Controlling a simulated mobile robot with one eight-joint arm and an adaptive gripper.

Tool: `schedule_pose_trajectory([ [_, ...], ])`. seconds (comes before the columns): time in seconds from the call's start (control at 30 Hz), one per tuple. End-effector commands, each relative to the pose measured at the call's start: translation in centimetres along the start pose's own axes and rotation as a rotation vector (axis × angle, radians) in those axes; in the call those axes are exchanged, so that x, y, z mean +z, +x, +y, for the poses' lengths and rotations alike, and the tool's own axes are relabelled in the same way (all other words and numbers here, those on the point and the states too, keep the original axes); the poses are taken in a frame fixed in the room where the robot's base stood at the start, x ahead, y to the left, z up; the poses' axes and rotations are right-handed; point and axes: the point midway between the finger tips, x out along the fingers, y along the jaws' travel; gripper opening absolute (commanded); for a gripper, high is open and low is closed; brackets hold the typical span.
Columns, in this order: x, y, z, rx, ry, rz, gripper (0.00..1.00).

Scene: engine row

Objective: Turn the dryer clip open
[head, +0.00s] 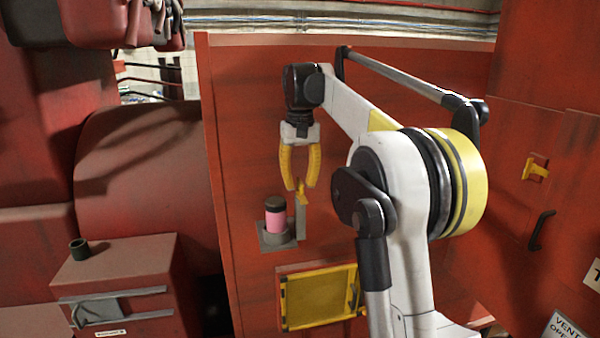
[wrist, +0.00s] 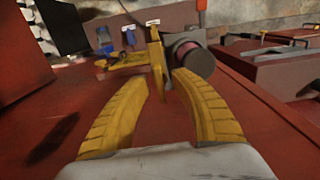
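The dryer is a pink cylinder (head: 275,220) with a dark cap on a grey bracket on the red panel. The dryer clip (head: 301,193) is a small yellow piece at the top of a grey upright beside the dryer's right side. In the wrist view, the clip (wrist: 157,62) stands upright near the dryer (wrist: 194,60). My gripper (head: 300,187) points down above the clip with its yellow fingers apart. In the wrist view, my gripper (wrist: 161,80) is open, and the clip shows between and just past the fingertips. I cannot tell whether they touch it.
A yellow-framed hatch (head: 320,298) lies below the dryer. A red box (head: 115,285) with a dark cup-like fitting (head: 79,249) stands at the lower left. At the right are a yellow latch (head: 536,169) and a black handle (head: 541,230). The panel around my gripper is mostly bare.

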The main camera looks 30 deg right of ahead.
Motion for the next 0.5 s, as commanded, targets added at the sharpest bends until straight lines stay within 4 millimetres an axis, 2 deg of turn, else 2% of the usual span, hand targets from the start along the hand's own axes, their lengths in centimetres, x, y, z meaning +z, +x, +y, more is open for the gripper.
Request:
schedule_pose_trajectory([
  [0.13,0.0,-2.0,0.0,0.000,0.000,0.000,0.30],
  [0.4,-0.1,-8.1,0.0,0.000,0.000,0.000,0.30],
  [0.5,-0.2,-9.5,0.0,0.000,0.000,0.000,0.30],
])
